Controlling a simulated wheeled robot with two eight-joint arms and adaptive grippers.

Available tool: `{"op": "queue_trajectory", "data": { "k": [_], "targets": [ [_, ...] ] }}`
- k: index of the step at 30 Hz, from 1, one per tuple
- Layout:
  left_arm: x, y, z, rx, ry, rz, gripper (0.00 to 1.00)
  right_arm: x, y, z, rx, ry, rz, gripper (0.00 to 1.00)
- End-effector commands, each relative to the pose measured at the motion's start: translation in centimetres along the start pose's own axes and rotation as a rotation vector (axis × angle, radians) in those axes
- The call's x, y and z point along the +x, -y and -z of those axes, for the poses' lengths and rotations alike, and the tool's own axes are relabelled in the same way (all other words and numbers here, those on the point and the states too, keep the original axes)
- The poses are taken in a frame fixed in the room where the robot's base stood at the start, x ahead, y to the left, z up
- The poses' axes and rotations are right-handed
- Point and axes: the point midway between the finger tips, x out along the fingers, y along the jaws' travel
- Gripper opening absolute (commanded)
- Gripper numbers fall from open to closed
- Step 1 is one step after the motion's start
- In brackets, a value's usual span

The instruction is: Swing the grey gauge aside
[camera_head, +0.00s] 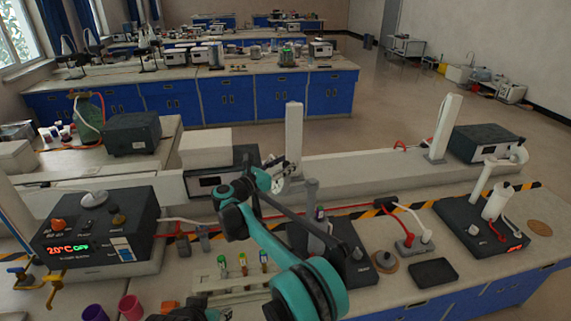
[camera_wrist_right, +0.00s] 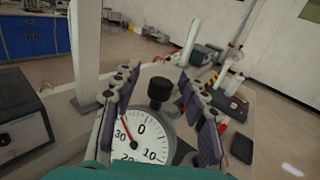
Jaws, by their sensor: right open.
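The grey gauge (camera_wrist_right: 142,140) has a round white dial with a red needle, and it fills the lower middle of the right wrist view. A black knob (camera_wrist_right: 160,93) sits just above its rim. In the head view the gauge (camera_head: 281,184) is small, beside a white post, and partly hidden by my right gripper. My right gripper (camera_wrist_right: 158,104) is open, with one finger on each side of the gauge and knob. I cannot tell if the fingers touch either. My right gripper (camera_head: 268,176) also shows in the head view.
A white post (camera_head: 294,135) stands close behind the gauge. A dark heater box with a red display (camera_head: 98,225) is at left. A rack with several tubes (camera_head: 243,272) is in front. A black hotplate (camera_head: 487,228) and a dark pad (camera_head: 433,272) are at right.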

Motion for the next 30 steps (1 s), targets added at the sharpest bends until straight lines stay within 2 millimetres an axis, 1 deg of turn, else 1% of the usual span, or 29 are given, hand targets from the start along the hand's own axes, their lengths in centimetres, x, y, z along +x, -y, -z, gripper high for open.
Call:
{"op": "queue_trajectory", "data": {
  "k": [5, 9, 12, 15, 18, 21, 30],
  "targets": [
    [0.0, 0.0, 0.0, 0.000, 0.000, 0.000, 0.40, -3.0, -0.1, 0.0, 0.000, 0.000, -0.005, 0.43],
    [0.0, 0.0, 0.0, 0.000, 0.000, 0.000, 0.40, -6.2, -0.2, 0.0, 0.000, 0.000, -0.005, 0.43],
    [0.0, 0.0, 0.0, 0.000, 0.000, 0.000, 0.40, -8.3, -0.2, 0.0, 0.000, 0.000, -0.004, 0.43],
    [0.0, 0.0, 0.0, 0.000, 0.000, 0.000, 0.40, -9.9, -0.2, 0.0, -0.001, 0.000, -0.004, 0.43],
    [0.0, 0.0, 0.0, 0.000, 0.000, 0.000, 0.40, -11.0, -0.1, 0.0, -0.001, 0.000, -0.003, 0.43],
    [0.0, 0.0, 0.0, 0.000, 0.000, 0.000, 0.40, -11.6, -0.1, 0.0, -0.001, 0.000, -0.003, 0.43],
    [0.0, 0.0, 0.0, 0.000, 0.000, 0.000, 0.40, -11.7, -0.1, 0.0, -0.001, 0.001, -0.002, 0.43]
  ]
}}
